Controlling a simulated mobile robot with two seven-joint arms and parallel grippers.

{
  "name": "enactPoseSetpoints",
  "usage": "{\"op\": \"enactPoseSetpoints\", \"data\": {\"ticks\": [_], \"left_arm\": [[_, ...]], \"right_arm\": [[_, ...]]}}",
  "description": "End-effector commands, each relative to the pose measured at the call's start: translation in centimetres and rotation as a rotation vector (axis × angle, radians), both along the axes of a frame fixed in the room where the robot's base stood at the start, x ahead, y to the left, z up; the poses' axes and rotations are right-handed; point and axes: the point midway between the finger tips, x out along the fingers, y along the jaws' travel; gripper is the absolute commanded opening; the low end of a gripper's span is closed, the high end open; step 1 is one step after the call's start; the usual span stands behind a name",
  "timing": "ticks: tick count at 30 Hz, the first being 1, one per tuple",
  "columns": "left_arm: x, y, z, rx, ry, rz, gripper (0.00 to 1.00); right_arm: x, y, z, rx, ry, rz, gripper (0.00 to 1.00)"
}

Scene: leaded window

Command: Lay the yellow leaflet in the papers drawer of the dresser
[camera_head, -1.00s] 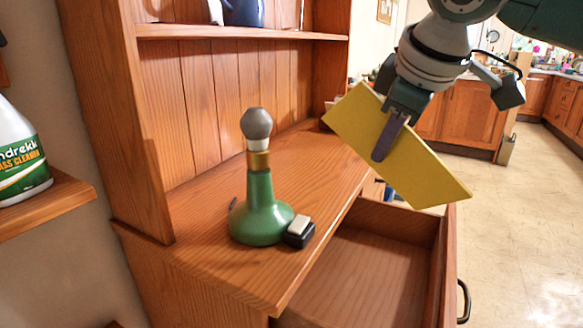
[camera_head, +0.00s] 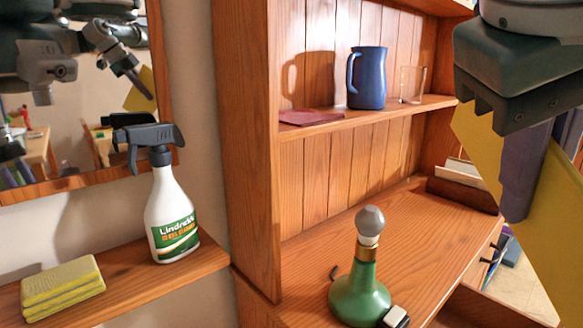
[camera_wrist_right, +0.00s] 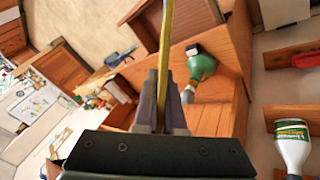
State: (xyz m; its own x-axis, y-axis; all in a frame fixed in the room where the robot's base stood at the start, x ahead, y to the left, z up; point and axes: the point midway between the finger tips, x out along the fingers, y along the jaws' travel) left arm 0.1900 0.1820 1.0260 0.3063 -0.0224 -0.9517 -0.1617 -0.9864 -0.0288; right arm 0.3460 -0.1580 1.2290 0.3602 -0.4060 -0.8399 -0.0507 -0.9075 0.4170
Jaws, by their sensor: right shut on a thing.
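My right gripper (camera_head: 520,205) is shut on the yellow leaflet (camera_head: 550,235) at the right edge of the head view. The leaflet hangs tilted in the air, partly cut off by the picture edge. In the right wrist view the leaflet (camera_wrist_right: 166,40) stands edge-on between the fingers (camera_wrist_right: 162,80). The wooden dresser (camera_head: 243,130) fills the middle of the head view. Its open drawer (camera_head: 478,312) shows only partly at the bottom right; the drawer (camera_wrist_right: 190,22) also shows in the wrist view, beyond the leaflet. My left gripper is not in view.
A green bottle (camera_head: 360,290) with a grey stopper stands on the dresser top beside a small dark-and-white block (camera_head: 396,317). A blue jug (camera_head: 367,78) and a glass (camera_head: 412,84) stand on the upper shelf. A spray bottle (camera_head: 172,215) and sponges (camera_head: 62,288) are on the left ledge.

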Motion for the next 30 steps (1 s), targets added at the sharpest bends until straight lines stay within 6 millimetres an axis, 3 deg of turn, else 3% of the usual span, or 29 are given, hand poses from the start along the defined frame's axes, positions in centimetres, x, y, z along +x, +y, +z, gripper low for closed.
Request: {"op": "enactPoseSetpoints", "data": {"ticks": [1,3,8,14,30], "left_arm": [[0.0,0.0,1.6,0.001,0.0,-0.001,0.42],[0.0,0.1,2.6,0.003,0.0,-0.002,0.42],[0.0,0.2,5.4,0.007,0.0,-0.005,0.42],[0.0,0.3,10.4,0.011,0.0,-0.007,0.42],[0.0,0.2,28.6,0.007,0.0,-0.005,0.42]], "right_arm": [[-0.6,-0.5,2.1,-0.002,-0.006,-0.048,0.0],[-1.6,-1.4,3.7,-0.001,-0.008,-0.123,0.0],[-1.8,-1.2,6.2,0.007,0.005,-0.077,0.0],[-2.0,-1.2,11.0,0.012,0.01,-0.016,0.0],[-3.4,-1.1,29.1,0.017,0.016,0.219,0.0]]}}
